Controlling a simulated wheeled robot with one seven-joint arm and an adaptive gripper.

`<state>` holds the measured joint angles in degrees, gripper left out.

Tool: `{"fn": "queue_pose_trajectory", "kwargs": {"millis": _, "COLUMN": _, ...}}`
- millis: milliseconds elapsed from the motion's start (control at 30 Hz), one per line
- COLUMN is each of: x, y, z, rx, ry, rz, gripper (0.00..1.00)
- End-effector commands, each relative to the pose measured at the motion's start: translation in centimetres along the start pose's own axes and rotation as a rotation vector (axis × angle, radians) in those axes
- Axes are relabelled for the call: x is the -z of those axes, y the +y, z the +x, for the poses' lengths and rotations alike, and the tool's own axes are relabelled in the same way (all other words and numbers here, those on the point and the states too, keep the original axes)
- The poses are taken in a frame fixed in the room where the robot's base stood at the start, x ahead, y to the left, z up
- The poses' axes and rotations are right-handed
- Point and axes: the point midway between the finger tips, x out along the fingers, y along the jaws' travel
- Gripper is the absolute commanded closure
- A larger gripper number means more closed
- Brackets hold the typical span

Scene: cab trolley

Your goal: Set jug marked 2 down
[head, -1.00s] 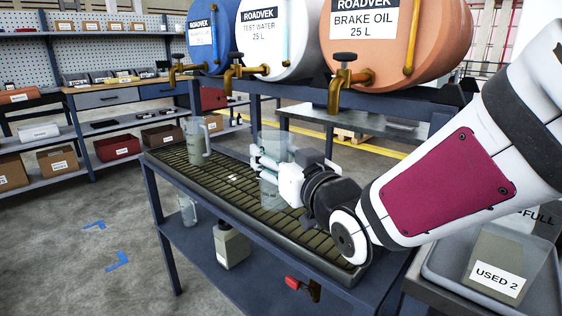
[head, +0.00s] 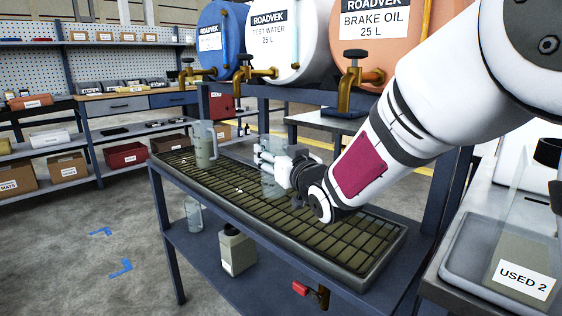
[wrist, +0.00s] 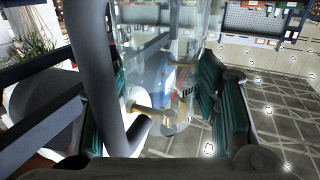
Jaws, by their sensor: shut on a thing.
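My gripper (head: 276,164) is shut on a clear jug (head: 268,178) over the drip grate (head: 330,235). In the wrist view the jug (wrist: 170,60) stands between the two green-padded fingers (wrist: 165,110), with its thick grey handle at the left. I cannot read a number on it, and it looks empty. In the head view my gripper hides part of it, and I cannot tell whether its base touches the grate. A second jug (head: 203,148) with greyish contents stands upright on the grate, further left.
Blue, white and orange drums (head: 375,40) with brass taps (head: 357,78) stand behind the grate. A clear jug (head: 193,214) and a beige container (head: 237,250) are on the shelf below. A tray (head: 455,262) with a "USED 2" container (head: 522,262) is at the right.

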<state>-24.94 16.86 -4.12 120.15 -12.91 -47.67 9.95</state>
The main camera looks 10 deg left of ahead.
Motion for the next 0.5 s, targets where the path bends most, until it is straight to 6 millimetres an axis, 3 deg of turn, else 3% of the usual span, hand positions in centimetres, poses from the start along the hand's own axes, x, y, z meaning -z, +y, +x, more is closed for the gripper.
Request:
{"fn": "queue_pose_trajectory", "kwargs": {"millis": 433, "x": -0.83, "y": 0.02, "z": -0.02, "rx": 0.000, "ry": 0.004, "rz": 0.000, "gripper": 0.76}}
{"fn": "queue_pose_trajectory", "kwargs": {"millis": 467, "x": -0.84, "y": 0.01, "z": -0.02, "rx": 0.000, "ry": 0.002, "rz": 0.000, "gripper": 0.40}}
{"fn": "queue_pose_trajectory", "kwargs": {"millis": 500, "x": -0.80, "y": 0.01, "z": -0.02, "rx": 0.000, "ry": 0.002, "rz": 0.000, "gripper": 0.31}}
